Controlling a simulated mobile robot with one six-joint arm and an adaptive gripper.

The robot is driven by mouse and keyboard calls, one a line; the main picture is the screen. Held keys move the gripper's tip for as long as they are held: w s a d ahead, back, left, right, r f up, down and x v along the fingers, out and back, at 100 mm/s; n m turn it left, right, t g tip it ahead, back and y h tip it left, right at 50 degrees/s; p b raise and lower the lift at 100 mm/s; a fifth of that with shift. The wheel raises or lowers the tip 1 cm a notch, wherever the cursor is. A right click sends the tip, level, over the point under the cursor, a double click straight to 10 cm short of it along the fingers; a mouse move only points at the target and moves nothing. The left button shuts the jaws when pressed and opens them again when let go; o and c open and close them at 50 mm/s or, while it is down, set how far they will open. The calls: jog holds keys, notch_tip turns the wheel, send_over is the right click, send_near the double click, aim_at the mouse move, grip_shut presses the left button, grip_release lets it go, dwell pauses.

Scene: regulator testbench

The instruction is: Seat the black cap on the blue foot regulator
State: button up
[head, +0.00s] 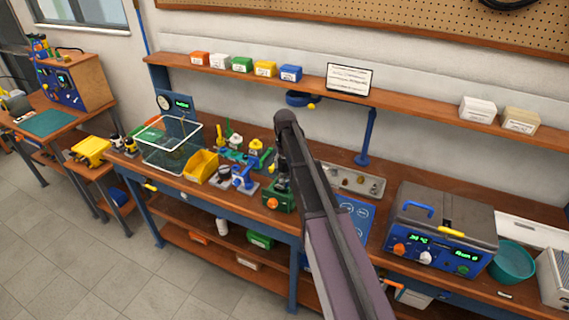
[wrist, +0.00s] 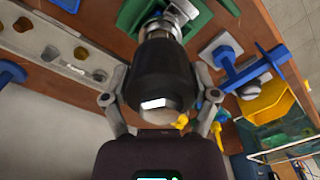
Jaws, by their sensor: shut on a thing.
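In the wrist view, a black cylindrical cap (wrist: 155,75) with a white patch sits between the fingers of my gripper (wrist: 160,100), which is shut on it. Beyond the cap are a silver metal part (wrist: 172,18) and a green base; I cannot tell whether the cap touches them. The green fixture (head: 279,196) with an orange knob shows just below my arm in the head view. A blue regulator (head: 241,178) on a grey plate stands to its left, and it also shows right of the cap in the wrist view (wrist: 230,66). The head view hides my fingertips and the cap.
A yellow bin (head: 200,166) and a clear wire-rimmed basket (head: 170,146) stand left of the blue regulator. Several green and yellow fixtures crowd behind it. A metal tray (head: 354,180), a blue post (head: 368,136) and a grey instrument box (head: 441,222) lie to the right.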

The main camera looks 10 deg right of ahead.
aim_at(285, 171)
jog(key=shift+f+b, duration=2.05)
dwell(2.8)
jog(key=o, duration=1)
jog(key=shift+o, duration=0.2)
jog(key=shift+r, duration=0.2)
jog(key=shift+r+p, duration=3.85)
jog(key=shift+p, duration=0.2)
